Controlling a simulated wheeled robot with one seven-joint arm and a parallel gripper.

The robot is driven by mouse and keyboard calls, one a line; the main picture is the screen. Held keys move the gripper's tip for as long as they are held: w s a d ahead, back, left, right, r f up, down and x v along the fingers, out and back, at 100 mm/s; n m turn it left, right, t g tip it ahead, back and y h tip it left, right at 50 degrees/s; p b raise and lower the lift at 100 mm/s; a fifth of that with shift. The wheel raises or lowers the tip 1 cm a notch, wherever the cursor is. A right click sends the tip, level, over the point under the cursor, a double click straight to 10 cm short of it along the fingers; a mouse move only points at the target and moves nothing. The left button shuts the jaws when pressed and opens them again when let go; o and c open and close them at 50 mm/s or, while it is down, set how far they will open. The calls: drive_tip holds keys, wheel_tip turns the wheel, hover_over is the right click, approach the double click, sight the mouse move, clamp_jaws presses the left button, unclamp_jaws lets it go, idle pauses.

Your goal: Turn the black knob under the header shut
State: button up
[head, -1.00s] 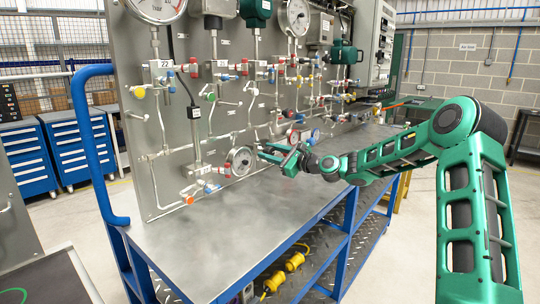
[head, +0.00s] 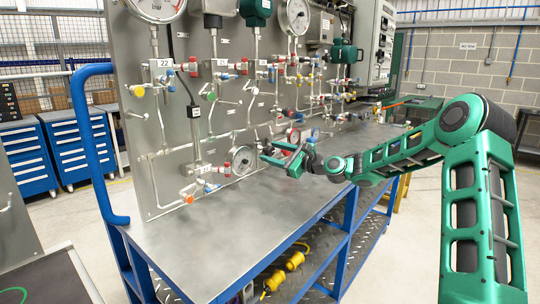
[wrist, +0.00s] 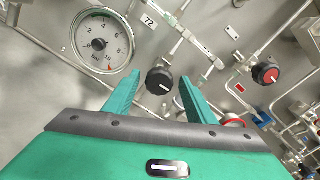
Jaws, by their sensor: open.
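In the wrist view, a round black knob (wrist: 160,80) with a white pointer line stands out from the grey panel. It shows in the gap between the two green fingers of my gripper (wrist: 159,78). The fingers are apart on either side of the knob in the picture, with nothing held; I see no contact. In the head view, my gripper (head: 274,154) is close to the panel, above the bench top. I cannot make out the black knob in that view, where the gripper and pipework crowd the area.
A round pressure gauge (wrist: 103,42) is left of the knob, and a red-and-black knob (wrist: 267,73) is to its right. Thin pipes run across the panel (head: 228,118). A blue handrail (head: 95,150) stands at the panel's left. The bench top (head: 235,220) is clear.

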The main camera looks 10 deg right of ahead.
drive_tip(key=v, duration=0.9)
drive_tip(key=shift+f, duration=0.1)
